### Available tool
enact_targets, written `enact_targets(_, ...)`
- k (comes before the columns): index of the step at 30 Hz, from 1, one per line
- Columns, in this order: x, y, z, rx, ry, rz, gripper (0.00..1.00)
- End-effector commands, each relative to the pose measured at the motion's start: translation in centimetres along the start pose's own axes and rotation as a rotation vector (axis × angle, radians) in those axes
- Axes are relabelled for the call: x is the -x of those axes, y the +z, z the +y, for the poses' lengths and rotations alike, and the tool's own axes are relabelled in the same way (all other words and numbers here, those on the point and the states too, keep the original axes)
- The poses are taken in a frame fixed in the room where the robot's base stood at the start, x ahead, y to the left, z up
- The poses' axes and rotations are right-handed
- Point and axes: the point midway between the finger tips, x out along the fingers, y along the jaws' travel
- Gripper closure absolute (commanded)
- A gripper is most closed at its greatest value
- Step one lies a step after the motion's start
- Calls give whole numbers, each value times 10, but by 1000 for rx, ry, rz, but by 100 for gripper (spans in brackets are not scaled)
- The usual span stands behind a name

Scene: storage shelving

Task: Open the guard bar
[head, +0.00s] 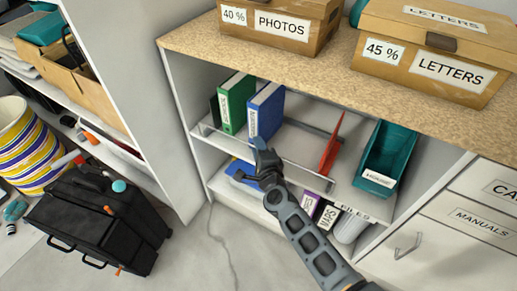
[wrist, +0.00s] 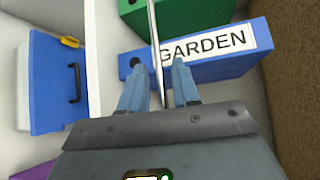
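The guard bar (head: 308,169) is a thin metal rail across the front of the upper open shelf, below the wooden top. In the wrist view the bar (wrist: 156,50) runs nearly upright between my two blue fingers. My gripper (head: 262,146) is at the bar's middle stretch, in front of the blue binder. In the wrist view my gripper (wrist: 159,68) has its fingers apart, one on each side of the bar, with gaps visible. The gripper hides part of the bar in the head view.
A blue case (wrist: 58,85) is on the lower shelf. A black tool case (head: 100,222) stands on the floor at left.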

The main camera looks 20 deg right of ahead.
Motion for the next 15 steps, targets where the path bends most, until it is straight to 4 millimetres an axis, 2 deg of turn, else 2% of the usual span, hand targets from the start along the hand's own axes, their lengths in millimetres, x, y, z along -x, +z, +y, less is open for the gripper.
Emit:
enact_targets(3, 0, 0, 0, 0, 0, 0, 69)
enact_targets(12, 0, 0, 0, 0, -1, 0, 98)
enact_targets(15, 0, 0, 0, 0, 0, 0, 100)
